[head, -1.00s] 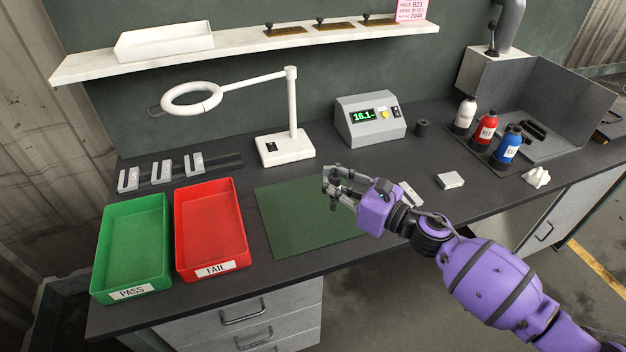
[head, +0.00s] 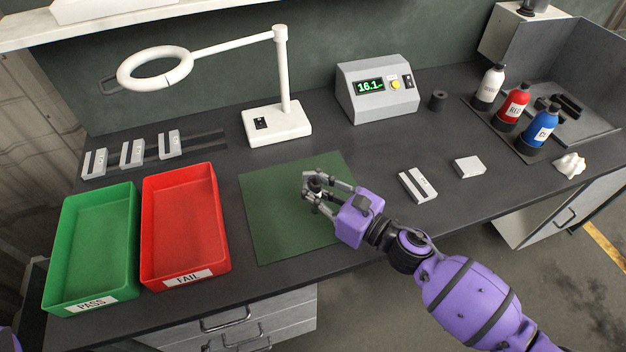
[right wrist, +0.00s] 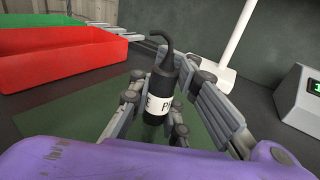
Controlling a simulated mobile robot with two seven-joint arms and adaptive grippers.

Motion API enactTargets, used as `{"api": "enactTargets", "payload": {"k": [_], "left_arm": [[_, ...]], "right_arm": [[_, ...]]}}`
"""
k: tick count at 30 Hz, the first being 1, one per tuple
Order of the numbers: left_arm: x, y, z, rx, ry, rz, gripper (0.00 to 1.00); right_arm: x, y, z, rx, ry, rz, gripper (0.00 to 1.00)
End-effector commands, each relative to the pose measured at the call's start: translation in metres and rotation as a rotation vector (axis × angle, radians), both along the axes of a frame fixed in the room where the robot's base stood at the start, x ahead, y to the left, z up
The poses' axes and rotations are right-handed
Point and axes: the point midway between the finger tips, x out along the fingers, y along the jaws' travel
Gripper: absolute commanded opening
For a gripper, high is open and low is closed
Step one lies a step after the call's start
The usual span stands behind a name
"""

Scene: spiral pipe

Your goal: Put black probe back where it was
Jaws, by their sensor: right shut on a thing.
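The black probe (right wrist: 160,90) has a white lettered band and a black cable curling from its top. My right gripper (head: 318,190) is shut on it. In the head view only a small dark part of the probe (head: 314,184) shows between the fingers, above the green mat (head: 262,238). In the right wrist view it stands roughly upright between the fingers (right wrist: 165,105); its lower end is partly hidden. A short black cylinder (head: 438,99), possibly a holder, stands right of the grey meter (head: 377,92). My left gripper is out of view.
Green PASS (head: 66,235) and red FAIL (head: 150,220) trays lie left of the mat. A white ring lamp (head: 277,125) stands behind it. Metal blocks (head: 418,185) (head: 469,167) and several bottles (head: 513,105) are right. Bench between mat and meter is clear.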

Motion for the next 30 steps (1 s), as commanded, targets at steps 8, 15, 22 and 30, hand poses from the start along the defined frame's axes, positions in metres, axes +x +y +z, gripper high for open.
{"api": "enactTargets", "payload": {"k": [8,15,22,30], "left_arm": [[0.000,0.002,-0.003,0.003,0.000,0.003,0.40],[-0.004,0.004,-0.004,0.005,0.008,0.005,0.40],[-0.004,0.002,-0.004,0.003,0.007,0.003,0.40],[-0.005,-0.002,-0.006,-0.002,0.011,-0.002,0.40]], "right_arm": [[0.000,0.000,-0.004,0.000,0.001,0.000,0.00],[0.000,0.000,-0.002,0.000,-0.001,0.001,0.35],[0.000,0.000,-0.002,0.000,-0.001,0.001,0.35],[-0.013,-0.015,-0.002,-0.002,0.004,0.000,0.35]]}}
